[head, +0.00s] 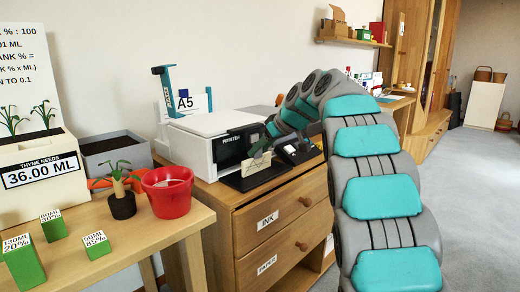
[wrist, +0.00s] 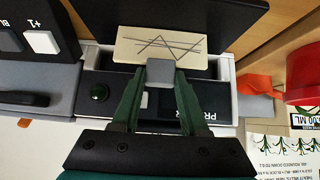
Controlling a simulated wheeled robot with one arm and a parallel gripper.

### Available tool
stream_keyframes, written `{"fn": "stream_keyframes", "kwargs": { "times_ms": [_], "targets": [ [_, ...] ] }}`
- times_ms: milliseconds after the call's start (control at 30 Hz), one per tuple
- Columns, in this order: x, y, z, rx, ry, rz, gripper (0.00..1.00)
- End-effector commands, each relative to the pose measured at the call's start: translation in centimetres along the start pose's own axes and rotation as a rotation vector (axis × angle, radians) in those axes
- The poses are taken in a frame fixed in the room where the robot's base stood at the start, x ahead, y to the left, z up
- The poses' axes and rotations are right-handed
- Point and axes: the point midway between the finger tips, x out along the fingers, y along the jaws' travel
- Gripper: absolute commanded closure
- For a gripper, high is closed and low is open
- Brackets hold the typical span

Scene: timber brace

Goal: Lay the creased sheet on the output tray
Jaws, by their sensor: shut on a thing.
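The creased sheet (head: 256,165) is a small cream sheet with dark zigzag lines; it also shows in the wrist view (wrist: 140,41). The sheet is over the tray's inner part. I cannot tell whether it touches the tray.
The printer stands on a wooden cabinet (head: 268,252) with drawers. A small dark device (head: 298,151) with buttons lies right of the tray. A red pot (head: 168,190), a potted plant (head: 122,204) and green blocks (head: 22,258) stand on the table at left.

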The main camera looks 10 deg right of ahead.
Motion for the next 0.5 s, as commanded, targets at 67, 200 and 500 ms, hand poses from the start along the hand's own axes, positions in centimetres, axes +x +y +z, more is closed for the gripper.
{"fn": "stream_keyframes", "kwargs": {
  "times_ms": [67,200,500],
  "targets": [
    [0.21,-0.01,0.19,0.000,0.000,0.000,0.55],
    [0.12,0.00,0.11,0.000,0.000,0.000,0.40],
    [0.12,0.00,0.11,0.000,0.000,0.000,0.26]
  ]
}}
